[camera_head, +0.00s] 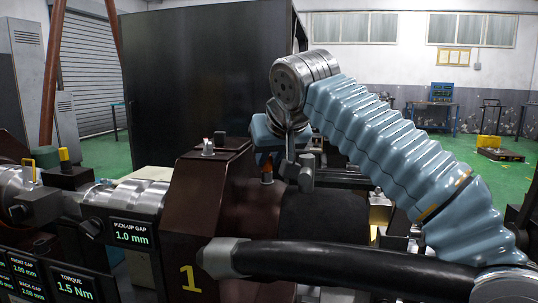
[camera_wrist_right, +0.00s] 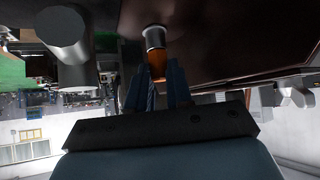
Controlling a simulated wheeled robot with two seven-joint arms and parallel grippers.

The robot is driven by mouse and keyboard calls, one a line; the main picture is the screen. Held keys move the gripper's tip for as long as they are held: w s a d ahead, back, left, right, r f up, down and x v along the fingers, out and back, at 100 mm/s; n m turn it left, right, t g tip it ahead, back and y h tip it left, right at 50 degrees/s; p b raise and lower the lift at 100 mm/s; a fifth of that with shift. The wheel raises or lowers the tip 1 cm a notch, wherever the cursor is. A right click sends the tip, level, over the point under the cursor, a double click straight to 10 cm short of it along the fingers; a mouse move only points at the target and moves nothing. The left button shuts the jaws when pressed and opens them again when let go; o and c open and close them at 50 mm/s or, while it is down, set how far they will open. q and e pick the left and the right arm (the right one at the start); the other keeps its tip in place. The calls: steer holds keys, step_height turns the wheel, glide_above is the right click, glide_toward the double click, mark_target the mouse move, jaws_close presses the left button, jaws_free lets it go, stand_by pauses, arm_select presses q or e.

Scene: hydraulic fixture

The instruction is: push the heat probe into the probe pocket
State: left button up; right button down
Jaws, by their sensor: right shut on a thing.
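My right gripper (camera_head: 267,158) comes down from the ribbed blue arm and points at the brown housing (camera_head: 215,200). In the right wrist view the two blue fingers (camera_wrist_right: 158,88) close around the orange body of the probe (camera_wrist_right: 156,62). A pale metal collar (camera_wrist_right: 154,36) lies beyond it at the dark surface. The probe pocket's opening is hidden, and I cannot tell how deep the probe sits. My left gripper is not in view.
A thick black hose (camera_head: 340,265) with a grey end crosses the front. A small clamp-like metal part (camera_head: 306,172) stands close to the right of the gripper. Metal cylinders and display panels (camera_head: 132,233) are at left. A large black cabinet (camera_head: 200,80) stands behind.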

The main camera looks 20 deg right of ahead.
steer(key=c, duration=0.9)
jaws_free()
steer(key=shift+c, duration=0.2)
steer(key=p+v, duration=0.3)
steer(key=v, duration=1)
steer(key=shift+s+r, duration=0.25)
steer(key=shift+s, duration=0.05)
